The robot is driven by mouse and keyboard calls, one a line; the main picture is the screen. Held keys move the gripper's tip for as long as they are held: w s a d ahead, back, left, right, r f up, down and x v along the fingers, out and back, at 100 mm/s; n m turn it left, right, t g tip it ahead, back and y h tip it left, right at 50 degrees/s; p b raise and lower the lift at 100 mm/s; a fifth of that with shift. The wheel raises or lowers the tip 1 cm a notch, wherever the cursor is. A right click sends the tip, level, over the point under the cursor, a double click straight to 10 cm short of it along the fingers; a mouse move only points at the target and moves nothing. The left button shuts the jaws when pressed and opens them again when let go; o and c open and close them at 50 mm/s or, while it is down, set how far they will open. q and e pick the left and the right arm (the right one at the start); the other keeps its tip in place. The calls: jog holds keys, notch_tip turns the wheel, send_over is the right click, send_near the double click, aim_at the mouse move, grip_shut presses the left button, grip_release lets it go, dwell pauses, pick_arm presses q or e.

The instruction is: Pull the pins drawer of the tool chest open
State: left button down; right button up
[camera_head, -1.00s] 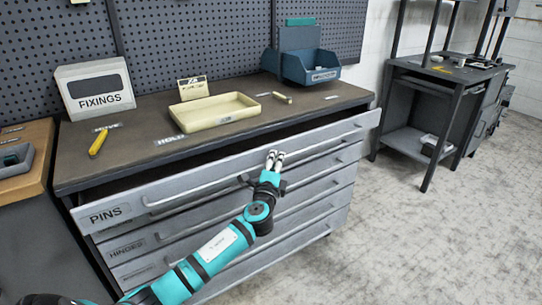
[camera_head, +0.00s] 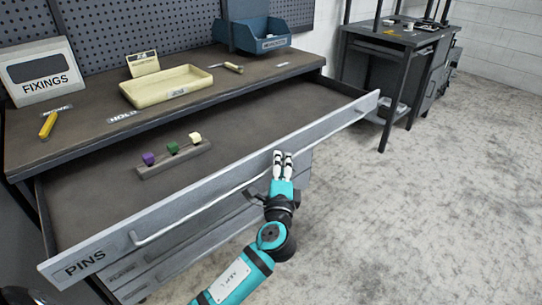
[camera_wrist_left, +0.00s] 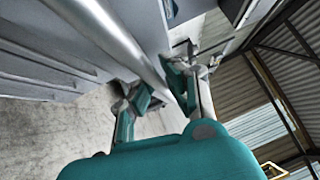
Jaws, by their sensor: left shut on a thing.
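The pins drawer (camera_head: 200,205) is the top drawer of the grey tool chest, with a PINS label at its left end. It stands well open. Inside lies a grey holder (camera_head: 175,160) with a purple, a green and a cream piece on it. My left gripper (camera_head: 283,158) is at the drawer front, right of the middle, shut on the long bar handle (camera_head: 220,203). In the left wrist view the handle (camera_wrist_left: 125,45) runs into the gripper (camera_wrist_left: 165,95). My right gripper is not in view.
On the chest top (camera_head: 90,132) are a cream tray (camera_head: 165,87), a FIXINGS panel (camera_head: 45,75), a yellow marker (camera_head: 48,124) and a blue bin (camera_head: 262,37). A dark workbench (camera_head: 385,50) stands at the back right. The floor (camera_head: 430,210) in front is clear.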

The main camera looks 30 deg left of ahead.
pick_arm(q)
jog(key=shift+s+d+f, duration=0.15)
jog(key=shift+d+f, duration=0.2)
jog(key=shift+f, duration=0.05)
jog(key=c, duration=1.4)
grip_release()
jog(key=shift+r, duration=0.1)
jog(key=v, duration=1.2)
jog(key=shift+r, duration=0.15)
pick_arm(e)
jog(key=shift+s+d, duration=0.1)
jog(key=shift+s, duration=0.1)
